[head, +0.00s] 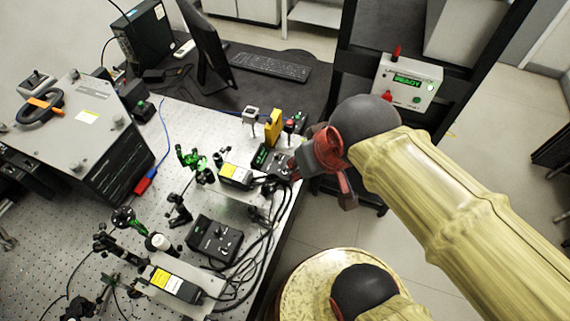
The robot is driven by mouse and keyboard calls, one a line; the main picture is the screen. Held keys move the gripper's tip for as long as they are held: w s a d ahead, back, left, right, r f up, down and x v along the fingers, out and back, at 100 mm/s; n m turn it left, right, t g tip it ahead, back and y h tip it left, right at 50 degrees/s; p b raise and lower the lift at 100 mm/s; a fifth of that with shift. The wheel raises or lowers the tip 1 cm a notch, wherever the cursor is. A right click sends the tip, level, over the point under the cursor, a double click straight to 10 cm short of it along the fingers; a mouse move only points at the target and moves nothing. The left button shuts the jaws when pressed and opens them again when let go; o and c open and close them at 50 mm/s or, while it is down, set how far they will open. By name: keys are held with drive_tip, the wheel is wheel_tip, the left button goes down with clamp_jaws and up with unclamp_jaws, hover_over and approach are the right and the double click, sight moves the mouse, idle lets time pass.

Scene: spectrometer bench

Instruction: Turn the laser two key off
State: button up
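Two black laser control boxes sit on the perforated optical bench (60,215). The rear box (262,160) is by the bench's right edge, partly covered by my gripper and cables. The front box (214,240) has several small knobs on top. Labels are too small to read, so I cannot tell which is laser two, and no key can be made out clearly. My gripper (297,171), red and dark grey, is beside the rear box at its right end. Its fingertips are small and partly hidden, so its opening and any contact are unclear.
Laser heads with yellow labels (236,175) (176,284), optic mounts and loose black cables (262,235) crowd the bench. A white box with a green READY display (408,80) is on the black frame behind. A keyboard (270,66) lies on the dark desk.

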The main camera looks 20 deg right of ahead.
drive_tip(key=w+d+f+m+g+p, duration=0.1)
drive_tip(key=w+f+g+p, duration=0.35)
drive_tip(key=p, duration=0.25)
drive_tip(key=m+p, duration=0.3)
drive_tip(key=m, duration=0.4)
hover_over(285, 169)
drive_tip(key=shift+g, duration=0.45)
wheel_tip(285, 169, down, 11)
drive_tip(key=shift+w+r, duration=0.1)
drive_tip(key=shift+r, duration=0.1)
drive_tip(key=shift+m, duration=0.4)
drive_tip(key=shift+f, duration=0.45)
wheel_tip(285, 169, down, 7)
drive_tip(key=shift+w+r+b, duration=0.1)
drive_tip(key=shift+b, duration=0.35)
drive_tip(key=shift+c, duration=1)
